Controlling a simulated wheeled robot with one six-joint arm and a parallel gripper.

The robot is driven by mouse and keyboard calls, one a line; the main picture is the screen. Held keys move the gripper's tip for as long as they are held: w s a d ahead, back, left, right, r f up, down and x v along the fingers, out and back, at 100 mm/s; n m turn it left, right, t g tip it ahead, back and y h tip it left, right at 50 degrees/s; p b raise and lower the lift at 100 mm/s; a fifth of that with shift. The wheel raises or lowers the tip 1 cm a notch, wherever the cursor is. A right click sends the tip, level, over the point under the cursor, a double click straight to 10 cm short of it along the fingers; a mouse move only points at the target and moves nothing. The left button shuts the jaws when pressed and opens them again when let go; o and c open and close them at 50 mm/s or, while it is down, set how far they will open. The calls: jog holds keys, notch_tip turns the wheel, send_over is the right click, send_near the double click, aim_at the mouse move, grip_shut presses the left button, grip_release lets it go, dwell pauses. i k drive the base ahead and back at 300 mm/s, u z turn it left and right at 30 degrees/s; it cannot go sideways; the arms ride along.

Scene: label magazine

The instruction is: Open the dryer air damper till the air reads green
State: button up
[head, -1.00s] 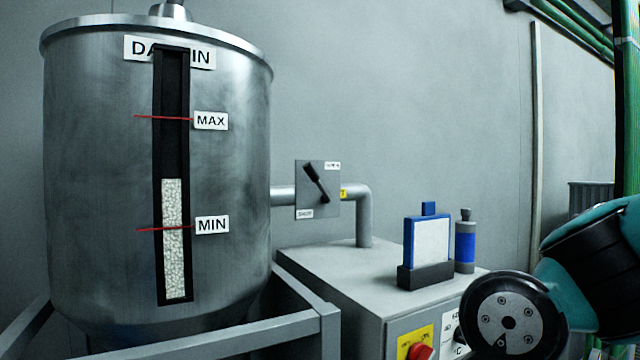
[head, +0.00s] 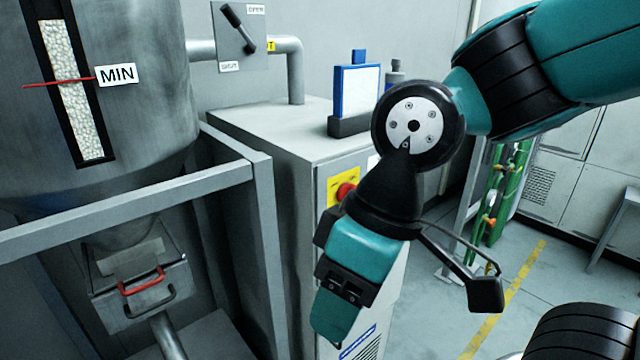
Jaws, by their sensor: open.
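The damper is a grey plate (head: 222,50) on the pipe beside the drum, with an OPEN label at its top right and a SHUT label at its bottom left. Its dark lever (head: 238,28) slants from upper left to lower right. My gripper (head: 338,302) is teal and black and hangs pointing down in front of the dryer cabinet (head: 290,150), below and right of the lever and well apart from it. It is open and nothing shows in it. My arm hides much of the cabinet front; no air reading can be made out.
A red knob on a yellow plate (head: 345,190) sits on the cabinet front, close to my arm. A blue-framed white block (head: 357,92) and a bottle (head: 394,75) stand on the cabinet. Grey frame rails (head: 130,207) surround the drum (head: 135,150).

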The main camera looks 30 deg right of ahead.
aim_at(227, 10)
jog(key=z, duration=1.2)
jog(key=k, duration=1.3)
jog(key=u, duration=0.15)
jog(key=i, duration=0.6)
jog(key=u, duration=0.65)
jog(key=i, duration=1)
jog(key=z, duration=0.25)
